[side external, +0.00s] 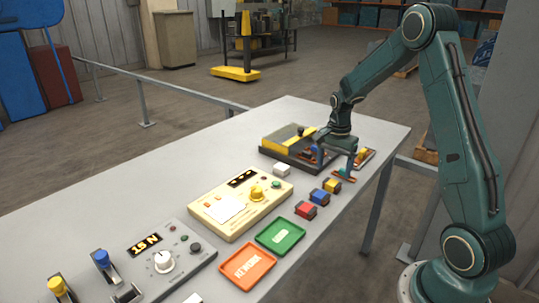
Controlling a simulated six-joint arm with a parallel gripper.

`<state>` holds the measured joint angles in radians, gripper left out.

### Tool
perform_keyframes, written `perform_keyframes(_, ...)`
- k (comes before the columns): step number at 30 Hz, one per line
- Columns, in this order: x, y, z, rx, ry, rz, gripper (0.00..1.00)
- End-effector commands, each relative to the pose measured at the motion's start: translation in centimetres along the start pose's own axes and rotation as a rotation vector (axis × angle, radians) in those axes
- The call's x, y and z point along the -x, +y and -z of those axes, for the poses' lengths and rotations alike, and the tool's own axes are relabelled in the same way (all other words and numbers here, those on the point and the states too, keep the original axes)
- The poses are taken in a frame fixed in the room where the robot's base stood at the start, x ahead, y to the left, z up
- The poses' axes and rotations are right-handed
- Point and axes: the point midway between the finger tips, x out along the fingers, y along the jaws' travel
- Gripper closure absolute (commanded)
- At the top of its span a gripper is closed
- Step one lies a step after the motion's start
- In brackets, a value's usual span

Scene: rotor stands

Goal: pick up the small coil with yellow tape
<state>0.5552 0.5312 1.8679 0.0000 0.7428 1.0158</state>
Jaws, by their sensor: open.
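A small dark coil with yellow tape (332,186) sits on the grey table, at the far end of a short row. A coil with blue tape (319,196) and one with red tape (306,210) stand nearer in the same row. My gripper (334,169) is open, pointing down just behind the yellow-taped coil in the side view. Its fingers appear apart from that coil; the exact height and gap cannot be told. Part of the yellow-and-black fixture (280,140) is hidden behind the gripper.
A cream control box (225,212) and a small white block (282,170) stand left of the row. A green tray (265,245) and an orange tray (232,278) lie nearer. A grey box reading "15 N" (190,245) is front left. The table's far left is clear.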

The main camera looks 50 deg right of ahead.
Motion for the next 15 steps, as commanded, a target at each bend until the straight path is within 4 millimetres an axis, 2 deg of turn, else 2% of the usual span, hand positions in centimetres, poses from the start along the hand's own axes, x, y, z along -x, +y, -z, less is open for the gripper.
perform_keyframes(8,-0.8,0.1,0.0,0.0,-0.001,-0.002,0.24)
perform_keyframes(15,-3.4,0.3,0.1,0.0,-0.001,-0.002,0.24)
